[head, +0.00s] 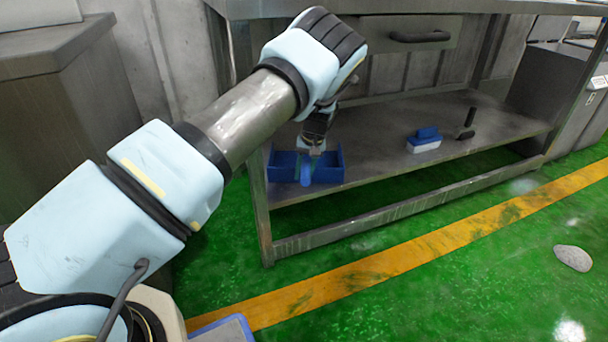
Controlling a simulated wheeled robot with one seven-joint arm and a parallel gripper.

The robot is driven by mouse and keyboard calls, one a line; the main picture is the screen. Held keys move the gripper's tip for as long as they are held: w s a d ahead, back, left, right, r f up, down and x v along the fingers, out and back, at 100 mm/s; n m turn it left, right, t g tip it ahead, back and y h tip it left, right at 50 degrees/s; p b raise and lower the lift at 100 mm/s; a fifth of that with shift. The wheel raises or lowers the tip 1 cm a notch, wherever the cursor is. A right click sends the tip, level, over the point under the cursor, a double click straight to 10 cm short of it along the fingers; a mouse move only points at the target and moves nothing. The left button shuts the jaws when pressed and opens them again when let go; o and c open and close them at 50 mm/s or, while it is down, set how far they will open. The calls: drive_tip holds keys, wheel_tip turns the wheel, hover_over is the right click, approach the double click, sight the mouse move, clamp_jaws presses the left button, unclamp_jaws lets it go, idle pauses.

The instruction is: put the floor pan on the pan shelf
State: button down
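A blue pan (329,172) with raised side walls and a rounded blue handle part at its front middle is at the left end of the lower shelf (380,157) of a grey metal bench. The pan appears to rest on the shelf, close to its front edge. My gripper (312,152) reaches down from above to the handle part of the pan. The fingers are small and partly hidden by my wrist, so I cannot tell whether they are closed on it.
A blue-backed brush with white bristles (424,142) and a dark-handled tool (467,124) lie farther right on the shelf. A bench leg (261,215) stands left of the pan. A drawer handle (420,36) is above. A grey stone-like lump (573,258) lies on the green floor.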

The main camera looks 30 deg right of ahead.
drive_tip(key=c, duration=0.6)
unclamp_jaws()
drive_tip(key=r+p, duration=0.1)
drive_tip(key=r, duration=0.3)
drive_tip(key=s+d+r+p, duration=0.1)
drive_tip(key=r, duration=0.3)
drive_tip(key=d+r+p, duration=0.1)
drive_tip(key=r, duration=0.2)
drive_tip(key=shift+s+r, duration=0.2)
drive_tip(key=shift+r, duration=0.2)
